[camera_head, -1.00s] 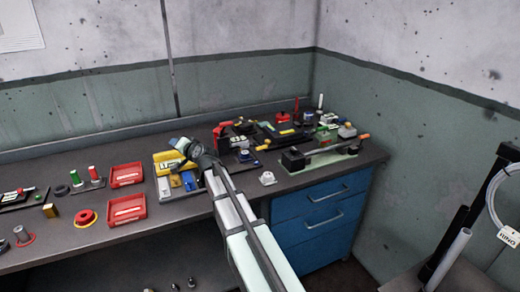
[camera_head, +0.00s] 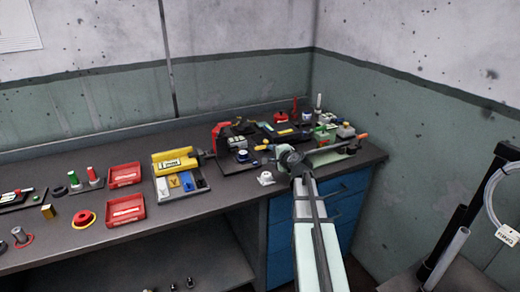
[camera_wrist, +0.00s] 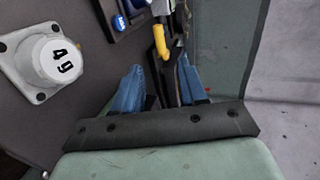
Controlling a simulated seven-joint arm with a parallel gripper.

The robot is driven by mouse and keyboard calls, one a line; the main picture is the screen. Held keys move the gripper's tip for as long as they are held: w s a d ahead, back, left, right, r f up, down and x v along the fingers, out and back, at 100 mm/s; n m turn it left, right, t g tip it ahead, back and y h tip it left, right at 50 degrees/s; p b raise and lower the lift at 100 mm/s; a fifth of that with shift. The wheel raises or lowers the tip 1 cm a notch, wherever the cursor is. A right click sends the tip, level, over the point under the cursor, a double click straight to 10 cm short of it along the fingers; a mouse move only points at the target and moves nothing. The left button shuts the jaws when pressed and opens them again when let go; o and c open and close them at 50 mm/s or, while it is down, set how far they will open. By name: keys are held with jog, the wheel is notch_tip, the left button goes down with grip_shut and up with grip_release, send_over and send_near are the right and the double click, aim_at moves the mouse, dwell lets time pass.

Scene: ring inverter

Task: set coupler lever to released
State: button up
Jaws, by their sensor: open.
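My gripper (camera_head: 289,158) is over the right part of the bench, in front of a pale green base that it partly hides. In the wrist view its two blue fingers (camera_wrist: 160,82) are apart, with nothing seen held between them. A black lever with a yellow end (camera_wrist: 161,45) shows beyond the fingertips. A long lever with an orange handle (camera_head: 360,136) shows above the pale green base (camera_head: 330,157), just right of my gripper. No label tells which one is the coupler lever, and its setting cannot be read.
A white knob marked 49 (camera_wrist: 55,60) is close to the left of my gripper; it also shows in the head view (camera_head: 265,178). A crowded set of devices stands behind. A yellow device (camera_head: 175,162) and red trays (camera_head: 125,209) are farther left. The bench's front edge is near.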

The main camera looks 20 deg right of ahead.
aim_at(261, 148)
jog(key=shift+w+d+f, duration=0.15)
jog(key=shift+w, duration=0.35)
jog(key=x, duration=1.2)
jog(key=shift+w+f, duration=0.1)
jog(key=shift+w, duration=0.2)
grip_shut()
